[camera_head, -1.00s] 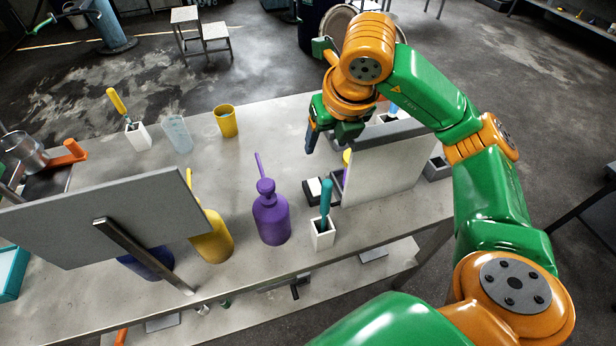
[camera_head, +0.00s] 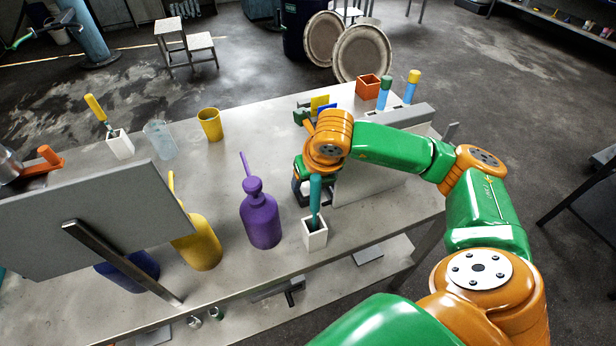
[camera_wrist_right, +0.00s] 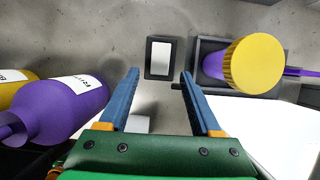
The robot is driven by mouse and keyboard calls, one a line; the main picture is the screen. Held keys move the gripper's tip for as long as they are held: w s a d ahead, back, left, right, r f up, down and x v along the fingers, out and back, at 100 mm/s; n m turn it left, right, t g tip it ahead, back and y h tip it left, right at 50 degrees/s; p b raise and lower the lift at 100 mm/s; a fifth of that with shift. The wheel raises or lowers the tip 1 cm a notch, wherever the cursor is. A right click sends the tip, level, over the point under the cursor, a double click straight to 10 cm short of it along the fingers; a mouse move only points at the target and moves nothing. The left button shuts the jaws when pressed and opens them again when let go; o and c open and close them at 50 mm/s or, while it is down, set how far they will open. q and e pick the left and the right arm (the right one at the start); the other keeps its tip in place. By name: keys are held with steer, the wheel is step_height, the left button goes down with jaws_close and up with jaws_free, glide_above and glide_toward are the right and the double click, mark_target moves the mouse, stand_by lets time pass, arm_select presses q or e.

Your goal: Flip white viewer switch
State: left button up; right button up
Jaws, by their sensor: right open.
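The white switch (camera_wrist_right: 160,56) sits in a dark rectangular frame on the bench in the right wrist view, just beyond and between my fingertips. My right gripper (camera_wrist_right: 160,73) is open and empty, with one blue finger on each side below the switch. I cannot tell the height of the fingertips over it. A bright white panel (camera_wrist_right: 268,130) fills the lower right of the wrist view. My left gripper is out of view.
A white holder (camera_head: 315,234) with a teal-handled tool stands close in front of my right gripper. A purple bottle (camera_head: 262,222) and a yellow bottle (camera_head: 200,245) stand to the left.

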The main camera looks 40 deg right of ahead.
mark_target(306, 188)
steer(key=shift+x, duration=1.75)
steer(key=shift+r, duration=0.1)
jaws_close()
steer(key=shift+w+r+g+p, duration=0.25)
steer(key=shift+w+g+p, duration=0.15)
steer(key=shift+g, duration=0.4)
steer(key=shift+d+g+y, duration=0.1)
steer(key=shift+g+y, duration=0.3)
steer(key=shift+g, duration=0.3)
jaws_free()
steer(key=r, duration=0.3)
steer(key=r+b, duration=0.1)
steer(key=r, duration=0.3)
steer(key=shift+s, duration=0.25)
